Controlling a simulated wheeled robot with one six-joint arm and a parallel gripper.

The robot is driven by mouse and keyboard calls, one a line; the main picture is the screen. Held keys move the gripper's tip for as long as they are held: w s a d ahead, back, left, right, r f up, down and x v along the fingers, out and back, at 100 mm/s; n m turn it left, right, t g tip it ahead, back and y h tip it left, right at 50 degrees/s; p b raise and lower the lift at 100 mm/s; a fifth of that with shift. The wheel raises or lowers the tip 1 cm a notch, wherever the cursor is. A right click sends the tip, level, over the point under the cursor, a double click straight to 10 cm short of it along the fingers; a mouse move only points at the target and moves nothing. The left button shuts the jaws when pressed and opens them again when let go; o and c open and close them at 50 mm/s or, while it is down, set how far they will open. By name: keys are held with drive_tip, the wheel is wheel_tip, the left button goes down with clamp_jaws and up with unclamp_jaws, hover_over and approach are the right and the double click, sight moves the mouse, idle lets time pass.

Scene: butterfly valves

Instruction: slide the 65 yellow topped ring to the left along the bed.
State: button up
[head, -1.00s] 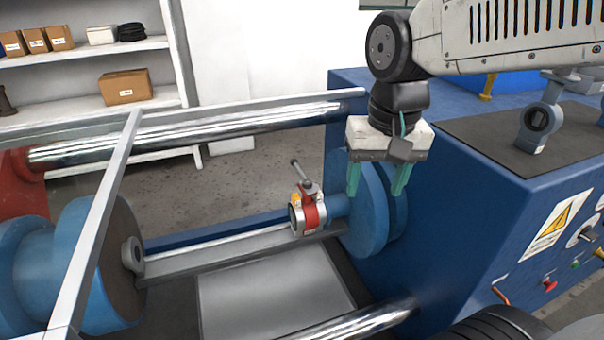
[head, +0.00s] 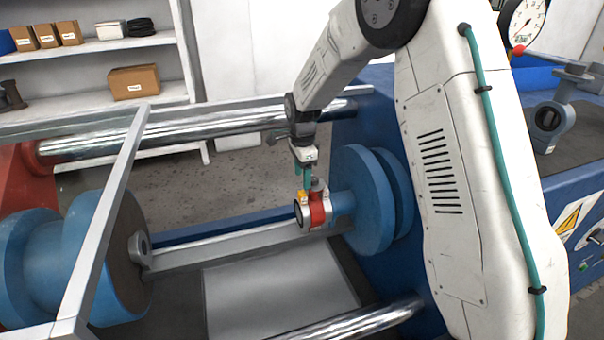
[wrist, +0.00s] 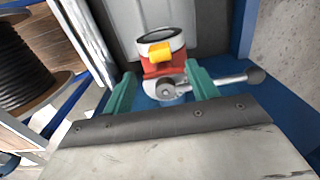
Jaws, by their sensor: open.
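The yellow topped ring (head: 317,210) sits on the bed rail, next to the blue flange on the right. It has a pale body, a red band and a small yellow block on top; I cannot read a number on it. In the wrist view the ring (wrist: 160,68) shows a round dark opening, and its lever (wrist: 215,82) with a dark knob points right. My gripper (head: 303,172) is open, just above the ring. In the wrist view its green fingers (wrist: 162,92) stand on either side of the lever hub, and I cannot tell whether they touch it.
The bed rail (head: 220,250) runs left to a blue flange (head: 105,275) with a grey lug (head: 139,248). A slanted grey frame bar (head: 105,215) crosses in front. A polished bar (head: 200,132) runs behind. The rail between ring and left flange is clear.

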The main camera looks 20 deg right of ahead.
sight(302, 193)
wheel_tip(302, 193, down, 8)
drive_tip(key=shift+r, duration=0.1)
idle(0.4)
clamp_jaws()
